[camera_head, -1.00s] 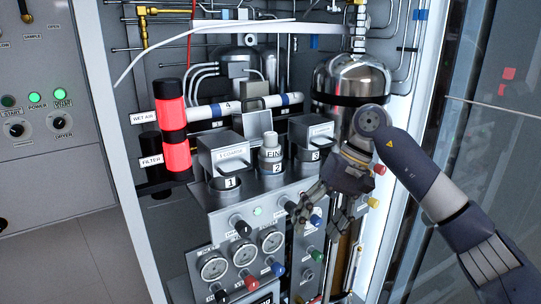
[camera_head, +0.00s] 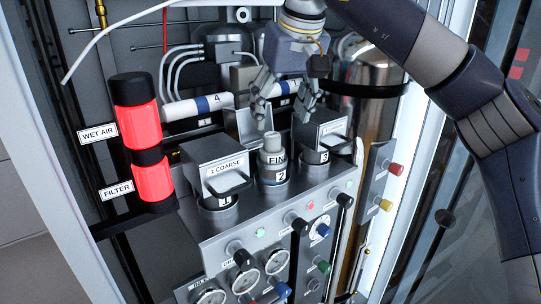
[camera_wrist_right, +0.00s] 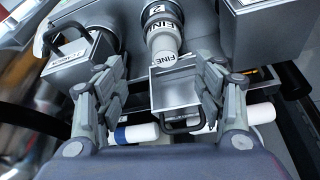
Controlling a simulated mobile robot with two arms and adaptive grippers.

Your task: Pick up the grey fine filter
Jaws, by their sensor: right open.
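The grey fine filter (camera_head: 272,160) is a light grey cylinder marked FINE. It stands upright in the holder marked 2 (camera_head: 276,178) on the metal panel unit. In the right wrist view the filter (camera_wrist_right: 162,36) shows at the top, with its narrower neck towards me. My right gripper (camera_head: 283,108) is open and empty, pointing down just above and behind the filter's top. In the right wrist view the spread fingers (camera_wrist_right: 162,82) lie on either side of an open metal cover (camera_wrist_right: 175,86). My left gripper is not in view.
A handled metal cover marked 1 COARSE (camera_head: 216,165) stands left of the filter, and another handled cover (camera_head: 321,131) stands right at position 3. A red-and-black cylinder (camera_head: 140,140) is at far left. Knobs and gauges (camera_head: 243,281) line the front.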

